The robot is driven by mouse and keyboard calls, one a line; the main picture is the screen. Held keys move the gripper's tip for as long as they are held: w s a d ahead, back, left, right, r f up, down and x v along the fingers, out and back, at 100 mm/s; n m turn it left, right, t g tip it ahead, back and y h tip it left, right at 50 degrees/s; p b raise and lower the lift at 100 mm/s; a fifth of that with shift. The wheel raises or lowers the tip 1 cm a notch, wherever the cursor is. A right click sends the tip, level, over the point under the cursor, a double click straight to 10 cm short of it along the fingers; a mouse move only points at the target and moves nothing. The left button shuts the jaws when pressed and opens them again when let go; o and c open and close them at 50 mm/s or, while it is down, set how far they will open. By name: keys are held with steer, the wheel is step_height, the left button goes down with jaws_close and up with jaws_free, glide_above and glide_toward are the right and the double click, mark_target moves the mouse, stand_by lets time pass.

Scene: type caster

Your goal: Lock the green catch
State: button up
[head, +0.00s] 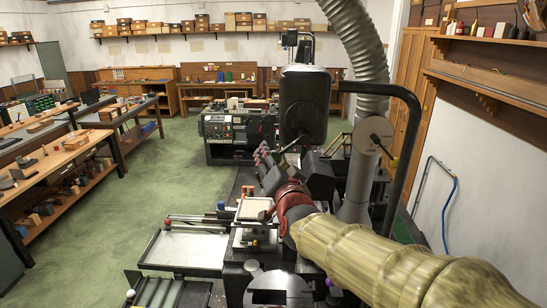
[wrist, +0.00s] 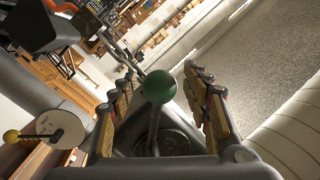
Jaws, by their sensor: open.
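The green catch shows in the wrist view as a dark lever topped by a round green knob (wrist: 159,86), rising from a dark round base. There are gaps between the knob and both fingers in the picture; depth is hard to judge. In the head view my gripper (head: 268,158) is at the machine, beyond my red wrist. I cannot make out the green knob there, behind my arm and the machine parts.
A white round plate (head: 374,134) with a yellow-knobbed lever stands beside the machine; the plate also shows in the wrist view (wrist: 44,128). A dark machine head (head: 303,105) and a ribbed grey hose (head: 358,40) rise near my arm. Open green floor (head: 130,185) lies left.

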steer(key=shift+c, duration=1.2)
jaws_close()
